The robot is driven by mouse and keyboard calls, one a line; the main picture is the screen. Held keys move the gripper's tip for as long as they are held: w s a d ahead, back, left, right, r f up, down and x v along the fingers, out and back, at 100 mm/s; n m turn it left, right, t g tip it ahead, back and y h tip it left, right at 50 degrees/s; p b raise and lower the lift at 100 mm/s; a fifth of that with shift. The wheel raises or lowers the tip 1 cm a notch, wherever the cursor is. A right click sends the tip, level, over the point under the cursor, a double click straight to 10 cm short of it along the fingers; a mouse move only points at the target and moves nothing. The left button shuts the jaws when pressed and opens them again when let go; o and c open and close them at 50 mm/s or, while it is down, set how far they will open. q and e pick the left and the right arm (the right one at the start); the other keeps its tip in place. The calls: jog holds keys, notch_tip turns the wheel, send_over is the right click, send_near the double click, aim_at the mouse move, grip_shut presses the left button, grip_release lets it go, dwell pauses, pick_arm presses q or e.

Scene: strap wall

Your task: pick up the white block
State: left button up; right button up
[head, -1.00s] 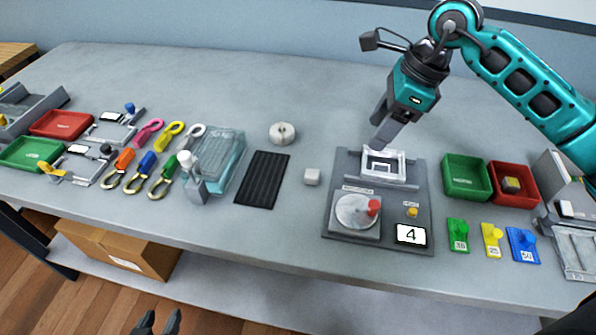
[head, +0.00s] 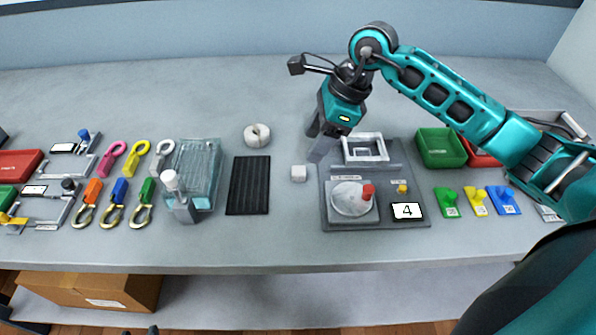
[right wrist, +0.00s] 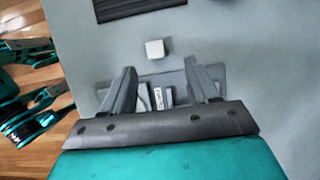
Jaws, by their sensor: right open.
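The white block (head: 298,173) is a small pale cube on the grey table, between the black ribbed mat and the grey fixture plate. It also shows in the right wrist view (right wrist: 155,49), just beyond the fingertips and roughly centred between them. My right gripper (head: 318,147) is open and empty, above the table near the plate's left back corner, behind and right of the block. Its two spread fingers show in the right wrist view (right wrist: 160,68). Of my left gripper (head: 140,332), only two separated tips show at the bottom edge of the head view.
The grey fixture plate (head: 412,168) carries a white frame, a dial with a red knob and a "4" card. The black mat (head: 248,185) lies left of the block, a white ring (head: 257,135) behind it. A green bin (head: 437,147) stands right. Table in front is clear.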

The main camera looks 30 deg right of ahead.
aim_at(298, 170)
jog(key=x, duration=0.7)
jog(key=shift+s+a+f, duration=0.15)
jog(key=shift+s+a, duration=0.15)
jog(key=shift+c, duration=0.2)
grip_shut()
